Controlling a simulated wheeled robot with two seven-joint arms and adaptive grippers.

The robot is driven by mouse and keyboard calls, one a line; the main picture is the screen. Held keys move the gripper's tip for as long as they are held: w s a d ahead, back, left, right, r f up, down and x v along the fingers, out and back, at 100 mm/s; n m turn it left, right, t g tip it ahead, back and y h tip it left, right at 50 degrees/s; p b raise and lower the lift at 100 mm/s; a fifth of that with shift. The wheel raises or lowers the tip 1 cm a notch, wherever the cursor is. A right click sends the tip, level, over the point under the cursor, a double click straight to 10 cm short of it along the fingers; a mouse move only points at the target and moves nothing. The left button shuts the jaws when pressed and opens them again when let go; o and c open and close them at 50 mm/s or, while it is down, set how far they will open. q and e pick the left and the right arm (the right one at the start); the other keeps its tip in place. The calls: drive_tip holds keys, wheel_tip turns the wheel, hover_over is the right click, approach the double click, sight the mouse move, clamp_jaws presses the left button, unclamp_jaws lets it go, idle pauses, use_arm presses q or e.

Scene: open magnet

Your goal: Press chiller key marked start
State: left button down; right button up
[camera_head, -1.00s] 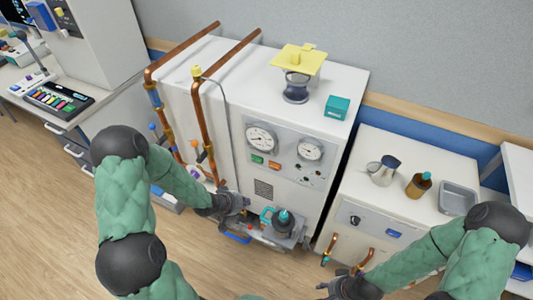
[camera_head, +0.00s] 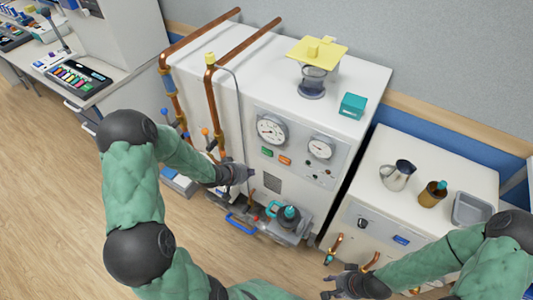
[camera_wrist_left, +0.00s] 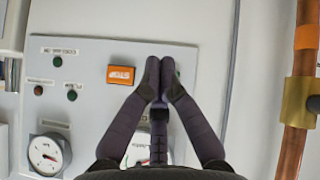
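The chiller (camera_head: 300,215) is a white cabinet with a grey control panel (camera_head: 318,182). A green key (camera_head: 267,152) and an orange key (camera_head: 285,160) sit below its large gauge. In the left wrist view the panel appears upside down, and the orange key (camera_wrist_left: 121,74) reads "STOP". The green key is mostly hidden there behind my fingertips, so its marking cannot be read. My left gripper (camera_head: 248,172) has its fingertips together (camera_wrist_left: 158,72), in front of the panel and below the green key in the head view. Contact cannot be told. My right gripper (camera_head: 328,284) is low, before the right cabinet, apart from the chiller.
Copper pipes (camera_head: 209,105) run along the chiller's left side. A pump-like unit (camera_head: 288,218) stands low in front of it. A yellow plate (camera_head: 316,50) and a teal box (camera_head: 352,105) are on top. A jug (camera_head: 397,176) and brown bottle (camera_head: 432,194) stand on the right cabinet.

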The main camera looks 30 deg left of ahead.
use_arm(q)
approach(263, 155)
drive_tip(key=d+f, duration=0.2)
drive_tip(key=d, duration=0.2)
drive_tip(key=shift+w+a, duration=0.15)
drive_tip(key=shift+w, duration=0.5)
drive_tip(key=shift+w+r+p, duration=0.15)
drive_tip(key=shift+w+p, duration=0.05)
drive_tip(key=shift+p, duration=0.15)
idle(0.6)
drive_tip(key=shift+w, duration=0.25)
drive_tip(key=shift+w+p, duration=0.4)
idle(0.9)
drive_tip(key=shift+s, duration=0.85)
